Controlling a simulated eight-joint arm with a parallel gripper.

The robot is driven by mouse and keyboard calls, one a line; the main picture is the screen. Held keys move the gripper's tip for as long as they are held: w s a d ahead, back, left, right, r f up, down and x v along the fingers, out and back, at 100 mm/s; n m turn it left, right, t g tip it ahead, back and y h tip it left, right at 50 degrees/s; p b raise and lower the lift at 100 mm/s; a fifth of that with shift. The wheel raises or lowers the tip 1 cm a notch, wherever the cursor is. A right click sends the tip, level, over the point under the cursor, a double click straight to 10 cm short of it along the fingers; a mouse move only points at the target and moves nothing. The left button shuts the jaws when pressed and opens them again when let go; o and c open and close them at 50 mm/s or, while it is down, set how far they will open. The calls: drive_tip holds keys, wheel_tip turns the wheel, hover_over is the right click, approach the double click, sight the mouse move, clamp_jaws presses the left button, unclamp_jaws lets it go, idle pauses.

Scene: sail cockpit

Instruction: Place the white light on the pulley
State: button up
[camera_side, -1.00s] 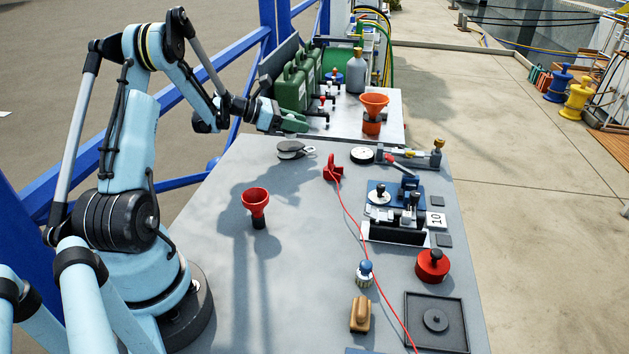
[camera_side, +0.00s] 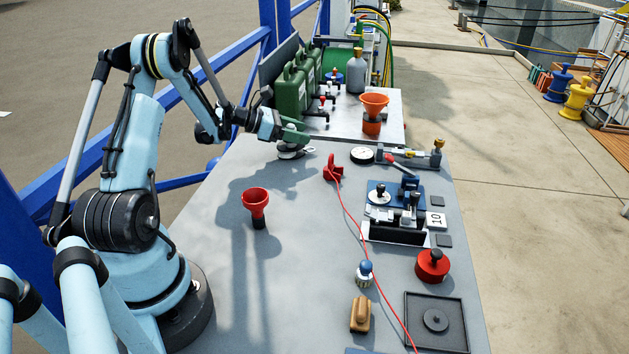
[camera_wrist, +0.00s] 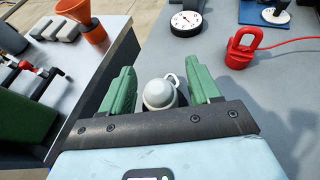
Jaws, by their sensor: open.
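The pulley (camera_side: 288,155), a low grey-and-dark block with a small loop on its right, lies near the far left edge of the grey table. My gripper (camera_side: 292,143) is just above it with its jaws apart. In the wrist view, a pale rounded piece with a ring (camera_wrist: 159,94) shows between the green fingers of my gripper (camera_wrist: 163,88). I take it for the pulley's top; I cannot tell whether a separate white light sits there. The fingers partly cover the pulley in the side view. No other thing is clearly a white light.
A red funnel (camera_side: 256,203) stands nearer on the table. A red shackle with a red cord (camera_side: 334,172) and a white dial (camera_side: 362,154) lie to the right. An orange funnel (camera_side: 374,104) and green cans (camera_side: 290,92) stand on the farther bench. The mid-table is mostly clear.

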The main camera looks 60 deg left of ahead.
drive_tip(key=shift+s+r, duration=0.15)
drive_tip(key=shift+r, duration=0.05)
drive_tip(key=v, duration=0.7)
drive_tip(key=shift+a+r, duration=0.1)
